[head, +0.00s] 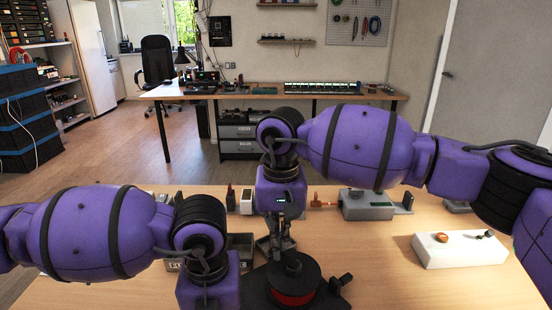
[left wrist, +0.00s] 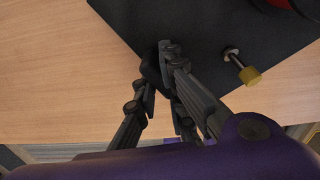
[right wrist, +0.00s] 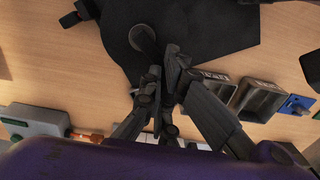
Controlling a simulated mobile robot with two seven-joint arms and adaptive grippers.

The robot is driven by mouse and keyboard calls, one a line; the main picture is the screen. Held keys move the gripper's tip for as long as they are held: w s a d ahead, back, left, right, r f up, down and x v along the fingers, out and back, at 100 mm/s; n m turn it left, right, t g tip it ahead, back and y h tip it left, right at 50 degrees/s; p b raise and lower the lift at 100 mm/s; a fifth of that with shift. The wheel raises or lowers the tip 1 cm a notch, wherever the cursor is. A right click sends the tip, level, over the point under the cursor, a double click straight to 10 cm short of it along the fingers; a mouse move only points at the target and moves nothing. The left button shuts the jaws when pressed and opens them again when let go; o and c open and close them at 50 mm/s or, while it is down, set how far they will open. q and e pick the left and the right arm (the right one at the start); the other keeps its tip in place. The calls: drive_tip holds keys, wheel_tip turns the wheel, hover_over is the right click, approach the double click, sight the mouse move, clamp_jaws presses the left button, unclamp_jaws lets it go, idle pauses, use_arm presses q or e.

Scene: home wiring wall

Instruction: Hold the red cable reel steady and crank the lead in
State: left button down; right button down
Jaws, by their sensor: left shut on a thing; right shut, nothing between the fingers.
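The red cable reel (head: 293,297) sits on a black base (head: 258,293) at the front of the table, with a dark disc on top. A dark upright knob (right wrist: 142,38) stands on it in the right wrist view. My right gripper (right wrist: 163,62) is shut and empty, pointing down close beside this knob; I cannot tell if they touch. In the head view the right gripper (head: 275,244) is just behind the reel. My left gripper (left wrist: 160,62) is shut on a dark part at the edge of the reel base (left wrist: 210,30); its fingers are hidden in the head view.
A brass-tipped knob (left wrist: 248,76) sticks out of the base near the left gripper. Grey bins (right wrist: 258,100) lie beyond the reel. A grey box (head: 368,205) and a white block (head: 460,250) stand to the right. Bare tabletop lies right of the reel.

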drive_tip(key=shift+w+d, duration=0.55)
drive_tip(key=shift+d, duration=0.1)
drive_tip(key=shift+w+d, duration=0.5)
drive_tip(key=shift+w+d, duration=0.55)
drive_tip(key=shift+d, duration=0.05)
drive_tip(key=c, duration=2.5)
unclamp_jaws()
